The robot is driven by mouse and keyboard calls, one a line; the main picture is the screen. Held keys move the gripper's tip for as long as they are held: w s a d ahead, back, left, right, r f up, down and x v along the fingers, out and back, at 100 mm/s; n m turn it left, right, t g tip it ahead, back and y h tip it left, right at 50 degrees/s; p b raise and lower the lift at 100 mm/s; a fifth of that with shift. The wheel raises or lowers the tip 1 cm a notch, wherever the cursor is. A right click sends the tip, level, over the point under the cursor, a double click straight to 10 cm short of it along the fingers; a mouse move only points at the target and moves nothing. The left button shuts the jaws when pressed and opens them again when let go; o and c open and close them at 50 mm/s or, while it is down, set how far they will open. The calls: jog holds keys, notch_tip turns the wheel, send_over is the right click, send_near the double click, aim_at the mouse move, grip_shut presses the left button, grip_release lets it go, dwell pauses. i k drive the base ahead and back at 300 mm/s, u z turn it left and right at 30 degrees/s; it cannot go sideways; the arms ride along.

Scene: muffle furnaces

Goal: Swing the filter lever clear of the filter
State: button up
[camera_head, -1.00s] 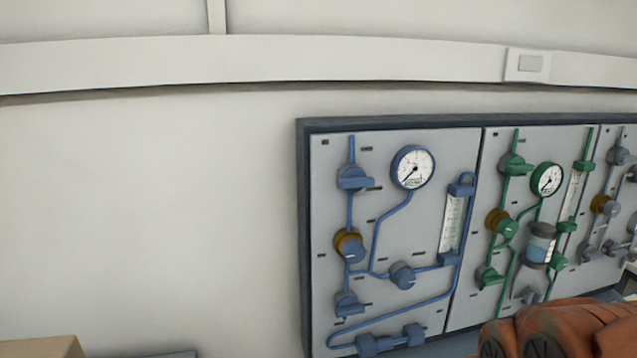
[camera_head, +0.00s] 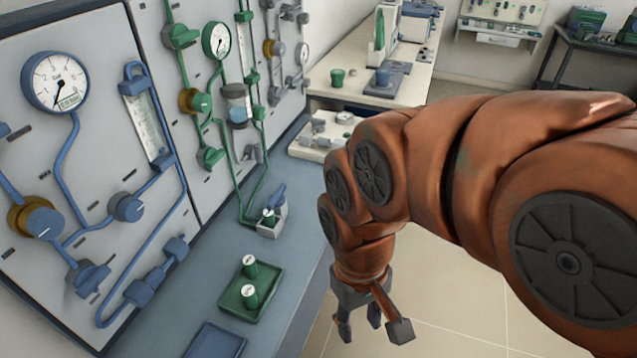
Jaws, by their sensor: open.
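A small green cylinder with a white top (camera_head: 268,215), likely the filter, sits in this holder just below and left of the lever. I cannot tell whether the lever touches it. My gripper (camera_head: 371,328) is open and empty, pointing down beyond the bench's right edge, to the right of the holder and lower in the picture.
A green tray (camera_head: 233,299) with two green cylinders (camera_head: 250,297) lies on the bench in front of the holder. A blue tray (camera_head: 214,342) lies nearer. The gas panel (camera_head: 95,190) rises along the left. Open floor (camera_head: 450,275) lies to the right.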

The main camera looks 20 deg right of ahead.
aim_at(277, 199)
jog(key=z, duration=0.1)
jog(key=k, duration=1.2)
jog(key=z, duration=0.65)
jog(key=i, duration=1.2)
jog(key=u, duration=0.75)
jog(key=i, duration=0.7)
jog(key=u, duration=0.7)
